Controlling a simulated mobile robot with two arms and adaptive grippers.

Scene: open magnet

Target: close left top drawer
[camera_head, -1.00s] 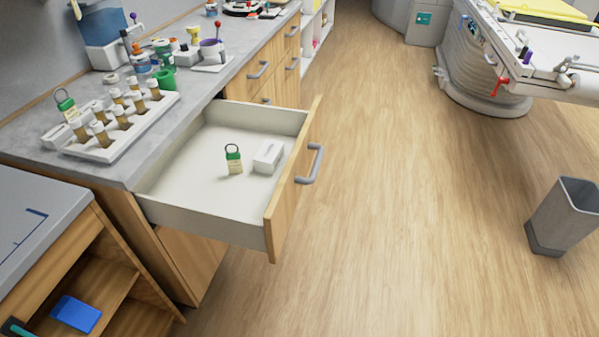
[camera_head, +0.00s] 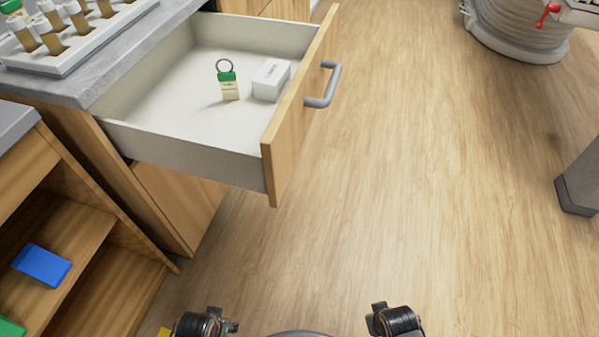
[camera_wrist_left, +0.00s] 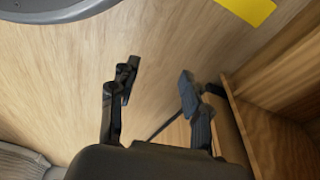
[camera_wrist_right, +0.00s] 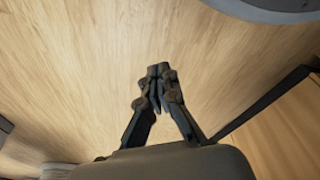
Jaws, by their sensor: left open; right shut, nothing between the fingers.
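The left top drawer (camera_head: 165,142) stands pulled far out of the wooden cabinet in the head view. Its wooden front (camera_head: 298,115) carries a grey bar handle (camera_head: 324,86) facing right. Inside the drawer lie a green-topped padlock-like item (camera_head: 228,82) and a small white box (camera_head: 271,79). My left gripper (camera_wrist_left: 158,84) is open and empty over the floor in the left wrist view. My right gripper (camera_wrist_right: 158,75) is shut and empty over the floor in the right wrist view. In the head view only parts of my arms show at the bottom edge, apart from the drawer.
A rack of brown-filled tubes (camera_head: 70,35) stands on the grey counter (camera_head: 120,70). An open wooden shelf unit (camera_head: 85,235) with a blue item (camera_head: 41,265) is at lower left. A grey bin (camera_head: 582,180) stands at the right. The floor between is clear.

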